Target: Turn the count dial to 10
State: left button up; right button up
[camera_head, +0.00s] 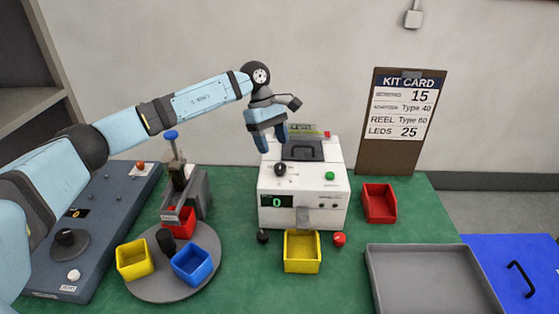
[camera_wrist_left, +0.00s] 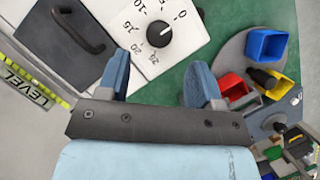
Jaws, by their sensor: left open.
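The count dial (camera_head: 280,169) is a black knob on top of the white machine (camera_head: 304,194), whose green display (camera_head: 277,202) reads 0. In the left wrist view the dial (camera_wrist_left: 159,34) has a scale from 0 to 25, and its white mark seems to point towards 0. My left gripper (camera_head: 273,145) is open and empty, just above and behind the dial, apart from it. In the left wrist view the dial lies beyond the gap between its fingers (camera_wrist_left: 158,82). My right gripper is not in view.
A black handle (camera_head: 302,150) stands behind the dial. A green button (camera_head: 330,176) is at its right. A yellow bin (camera_head: 302,252) sits before the machine, a red bin (camera_head: 379,203) to its right. A turntable (camera_head: 150,288) with bins is at left. A kit card (camera_head: 405,115) stands behind.

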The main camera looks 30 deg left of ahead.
aim_at(280, 165)
pick_arm(q)
jog(key=x, duration=0.6)
jog(key=shift+d+f+p, duration=0.15)
jog(key=shift+p, duration=0.2)
jog(key=c, duration=0.9)
